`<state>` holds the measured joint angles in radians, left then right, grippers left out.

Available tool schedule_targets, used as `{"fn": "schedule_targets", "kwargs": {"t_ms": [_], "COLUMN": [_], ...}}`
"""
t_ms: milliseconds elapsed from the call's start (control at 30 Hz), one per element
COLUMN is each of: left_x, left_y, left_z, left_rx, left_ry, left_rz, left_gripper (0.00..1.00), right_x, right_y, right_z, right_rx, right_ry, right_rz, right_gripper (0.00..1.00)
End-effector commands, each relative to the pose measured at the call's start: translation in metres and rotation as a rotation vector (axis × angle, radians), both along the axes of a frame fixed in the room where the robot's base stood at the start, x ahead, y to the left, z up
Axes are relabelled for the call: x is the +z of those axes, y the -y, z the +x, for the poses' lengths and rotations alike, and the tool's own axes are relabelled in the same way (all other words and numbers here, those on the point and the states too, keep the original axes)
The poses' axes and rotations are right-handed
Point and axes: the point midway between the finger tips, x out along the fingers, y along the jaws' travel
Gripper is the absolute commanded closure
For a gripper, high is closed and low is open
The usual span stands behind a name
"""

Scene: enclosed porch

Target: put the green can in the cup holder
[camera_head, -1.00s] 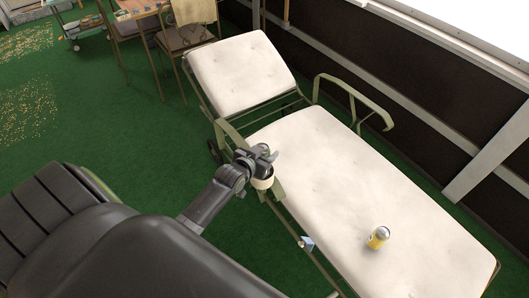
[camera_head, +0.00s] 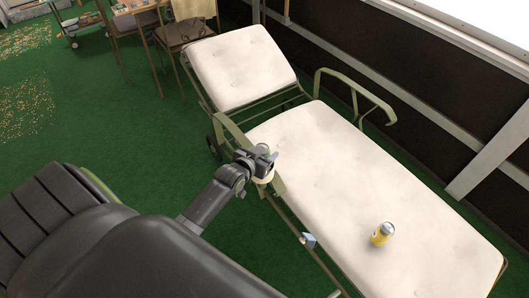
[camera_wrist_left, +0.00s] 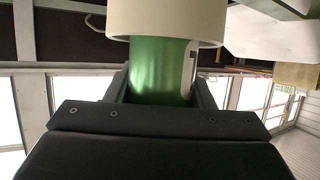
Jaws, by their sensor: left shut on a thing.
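My left gripper (camera_head: 262,157) is at the near side rail of the lounger, just above the cream cup holder (camera_head: 266,179). In the left wrist view it is shut on the green can (camera_wrist_left: 160,70), with a finger on each side. The can's far end goes inside the cream ring of the cup holder (camera_wrist_left: 165,22), which hides that end. The wrist picture appears upside down, so the can's lower part is in the ring. In the head view the gripper hides the green can. My right gripper is not in view.
A yellow can (camera_head: 382,234) stands on the lounger's white cushion (camera_head: 345,180). A small blue object (camera_head: 308,240) is at the near rail. A green armrest (camera_head: 355,85) rises on the far side. Chairs (camera_head: 185,30) stand at the back; green carpet (camera_head: 110,120) lies open at left.

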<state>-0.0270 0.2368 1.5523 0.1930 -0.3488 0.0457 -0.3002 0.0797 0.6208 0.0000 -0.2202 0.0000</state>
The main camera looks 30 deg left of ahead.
Motion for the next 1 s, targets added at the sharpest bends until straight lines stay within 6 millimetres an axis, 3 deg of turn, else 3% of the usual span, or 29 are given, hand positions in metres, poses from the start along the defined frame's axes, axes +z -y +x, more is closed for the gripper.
{"fn": "schedule_targets", "kwargs": {"t_ms": [300,333,500,700,900,1000], "left_x": [-0.0043,-0.0042,-0.004,-0.0045,-0.0054,-0.0052], "left_y": [0.0004,0.0004,0.0003,0.0003,0.0001,0.0002], "left_z": [0.0007,0.0007,0.0005,0.0002,-0.0002,-0.0001], "left_rx": [-0.001,-0.001,-0.001,0.0,0.0,0.0], "left_ry": [0.003,0.003,0.002,0.001,-0.001,-0.001], "left_rz": [0.0,0.0,0.0,0.0,-0.001,-0.001], "left_gripper": [0.83,0.5,0.28,0.26,0.01,0.0], "right_x": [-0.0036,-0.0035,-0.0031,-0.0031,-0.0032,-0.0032], "right_y": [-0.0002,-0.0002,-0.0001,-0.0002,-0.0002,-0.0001], "right_z": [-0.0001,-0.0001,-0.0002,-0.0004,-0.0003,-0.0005], "right_rx": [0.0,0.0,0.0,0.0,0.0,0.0], "right_ry": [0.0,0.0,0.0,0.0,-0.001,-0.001], "right_rz": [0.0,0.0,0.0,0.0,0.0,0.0], "right_gripper": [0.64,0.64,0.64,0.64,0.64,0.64]}}
